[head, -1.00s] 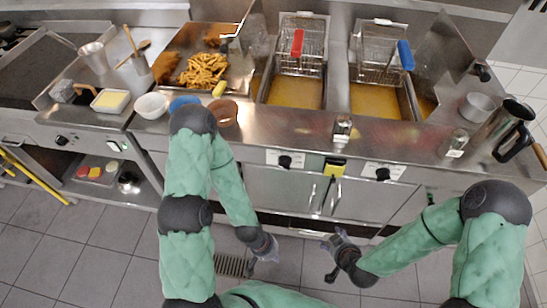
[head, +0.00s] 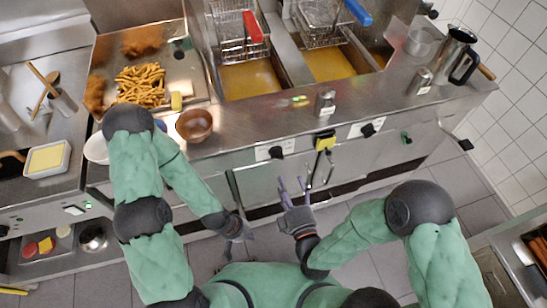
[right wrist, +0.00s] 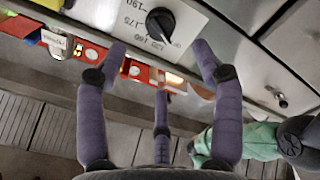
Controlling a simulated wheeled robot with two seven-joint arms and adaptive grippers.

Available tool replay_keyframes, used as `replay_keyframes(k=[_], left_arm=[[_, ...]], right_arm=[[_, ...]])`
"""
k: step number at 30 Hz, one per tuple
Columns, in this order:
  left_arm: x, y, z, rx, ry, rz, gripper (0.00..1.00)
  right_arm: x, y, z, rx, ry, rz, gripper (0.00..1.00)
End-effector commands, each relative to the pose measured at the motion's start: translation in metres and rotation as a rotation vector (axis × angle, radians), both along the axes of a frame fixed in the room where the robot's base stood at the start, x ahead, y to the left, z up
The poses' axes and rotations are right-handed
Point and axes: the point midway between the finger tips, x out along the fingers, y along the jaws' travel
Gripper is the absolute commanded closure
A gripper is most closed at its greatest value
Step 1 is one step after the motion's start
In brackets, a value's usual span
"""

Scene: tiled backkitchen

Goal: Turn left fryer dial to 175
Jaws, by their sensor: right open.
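The left fryer dial (head: 276,152) is a black knob on a white label on the fryer's front panel. The right wrist view shows what looks like the same dial (right wrist: 160,24), its label upside down with numbers including 190, 175 and 160. I cannot read its exact setting. My right gripper (head: 293,190) is in front of the panel, below and slightly right of the dial. Its purple fingers (right wrist: 160,58) are spread and empty, apart from the knob. My left gripper (head: 240,232) hangs lower left, away from the panel; its fingers are too unclear to judge.
The right fryer dial (head: 367,130) is further right, beyond a yellow item (head: 325,141) on the panel. Red-handled (head: 253,27) and blue-handled (head: 357,12) baskets hang above the oil. A brown bowl (head: 194,125) and a metal shaker (head: 325,101) stand near the counter edge.

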Motion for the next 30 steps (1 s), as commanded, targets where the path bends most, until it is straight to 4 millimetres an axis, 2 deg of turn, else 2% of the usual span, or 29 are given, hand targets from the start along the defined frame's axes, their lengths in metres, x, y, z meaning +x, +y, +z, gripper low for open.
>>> replay_keyframes(k=[15,21,30], left_arm=[[0.000,0.000,-0.021,0.000,0.000,0.000,1.00],[0.000,0.000,-0.025,0.000,0.000,0.000,1.00],[0.000,0.000,-0.025,0.000,0.000,0.000,1.00]], right_arm=[[0.078,0.025,-0.002,0.002,0.002,0.000,0.33],[0.094,0.031,-0.001,0.003,0.003,0.000,0.33],[0.096,0.031,-0.001,0.003,0.005,0.000,0.33]])
